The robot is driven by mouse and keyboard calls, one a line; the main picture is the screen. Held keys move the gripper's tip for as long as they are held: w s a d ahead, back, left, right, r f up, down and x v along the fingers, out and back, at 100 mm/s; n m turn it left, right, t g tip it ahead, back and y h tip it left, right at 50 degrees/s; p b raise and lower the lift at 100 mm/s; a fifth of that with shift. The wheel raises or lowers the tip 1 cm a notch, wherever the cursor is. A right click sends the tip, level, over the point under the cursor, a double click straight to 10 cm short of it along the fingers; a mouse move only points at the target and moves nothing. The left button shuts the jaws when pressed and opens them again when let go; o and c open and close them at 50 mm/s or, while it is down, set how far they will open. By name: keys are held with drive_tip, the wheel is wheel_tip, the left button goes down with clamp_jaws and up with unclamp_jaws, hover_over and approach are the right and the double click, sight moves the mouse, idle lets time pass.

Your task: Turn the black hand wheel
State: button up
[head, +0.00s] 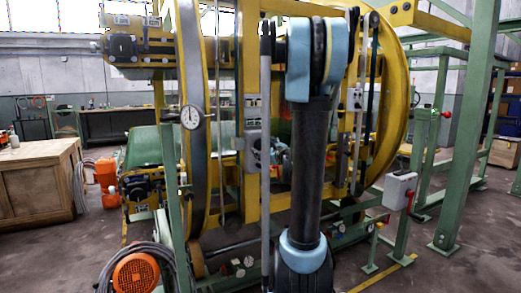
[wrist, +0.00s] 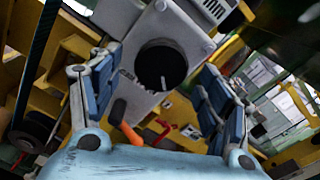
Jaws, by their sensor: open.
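The black hand wheel (wrist: 161,66) shows in the wrist view as a round dark disc with a small light mark on it. It sits on a light grey panel (wrist: 128,100) that appears tilted in the picture. My gripper (wrist: 160,84) is open, with one blue-padded finger on each side of the picture. The wheel lies between and beyond the fingers in this view. I see no finger contact with it, but the depth gap is hard to judge. In the head view my own arm covers the middle of the machine, and I cannot make out the wheel there.
A large yellow ring machine (head: 393,100) fills the middle of the head view, with a round gauge (head: 191,117). Green posts (head: 468,140) stand at right. An orange handle (wrist: 125,122) and red parts (wrist: 192,132) lie below the wheel in the wrist view.

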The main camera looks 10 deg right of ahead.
drive_tip(key=v, duration=0.8)
drive_tip(key=shift+s, duration=0.2)
drive_tip(key=s+a+f+n+g+y, duration=0.1)
drive_tip(key=s+a+f+n+g, duration=0.7)
drive_tip(key=s+a+f+n, duration=0.5)
drive_tip(key=s+d+f+n+g+h, duration=0.3)
drive_tip(key=s+n, duration=0.4)
drive_tip(key=s, duration=0.3)
drive_tip(key=s+d+f+n+g+h, duration=0.3)
drive_tip(key=s+d+f+n, duration=0.3)
drive_tip(key=s, duration=0.4)
drive_tip(key=shift+d+f+n+g+h, duration=0.2)
drive_tip(key=shift+n+g+h, duration=0.1)
drive_tip(key=shift+n+g, duration=0.3)
drive_tip(key=shift+s, duration=0.1)
